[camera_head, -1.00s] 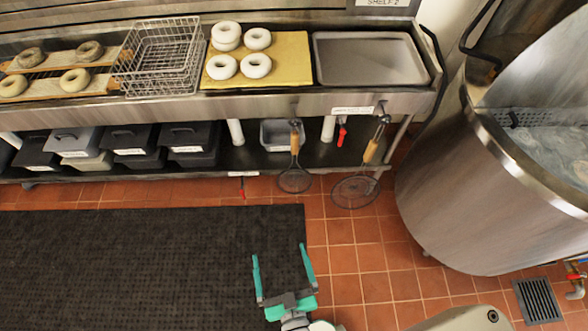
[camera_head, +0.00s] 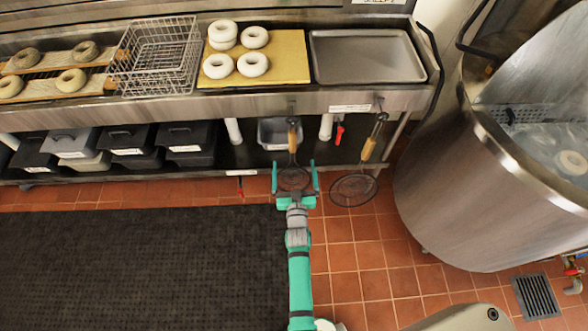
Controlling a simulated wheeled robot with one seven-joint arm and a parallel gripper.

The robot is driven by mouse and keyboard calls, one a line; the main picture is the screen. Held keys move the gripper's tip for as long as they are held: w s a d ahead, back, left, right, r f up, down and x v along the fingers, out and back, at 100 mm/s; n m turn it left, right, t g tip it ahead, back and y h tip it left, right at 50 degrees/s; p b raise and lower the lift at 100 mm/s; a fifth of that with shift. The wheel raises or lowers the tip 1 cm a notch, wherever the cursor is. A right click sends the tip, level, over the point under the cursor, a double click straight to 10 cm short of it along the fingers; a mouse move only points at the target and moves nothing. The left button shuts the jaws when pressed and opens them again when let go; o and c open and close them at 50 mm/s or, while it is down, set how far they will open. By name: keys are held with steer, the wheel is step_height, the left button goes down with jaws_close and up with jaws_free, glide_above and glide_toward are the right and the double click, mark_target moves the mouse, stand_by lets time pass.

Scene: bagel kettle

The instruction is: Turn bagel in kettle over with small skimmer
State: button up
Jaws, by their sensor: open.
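Two wood-handled wire skimmers hang from the front of the steel counter. The small skimmer (camera_head: 293,136) is the left one, and the large skimmer (camera_head: 354,188) hangs to its right. My gripper (camera_head: 295,164) is open, with one teal finger on each side of the small skimmer in the picture, around its round basket. I cannot tell whether they touch. The kettle (camera_head: 470,190) is a big steel drum at the right, with water in it. A pale bagel (camera_head: 572,162) shows in the water at the right edge of the picture.
On the counter are a yellow board (camera_head: 290,75) with several white bagels, an empty steel tray (camera_head: 367,56), a wire basket (camera_head: 157,57) and bagel boards. Lidded bins (camera_head: 128,139) fill the lower shelf. A dark mat (camera_head: 140,265) and bare tiles lie in front.

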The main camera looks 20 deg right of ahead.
mark_target(293, 145)
steer(key=shift+x, duration=5.8)
jaws_close()
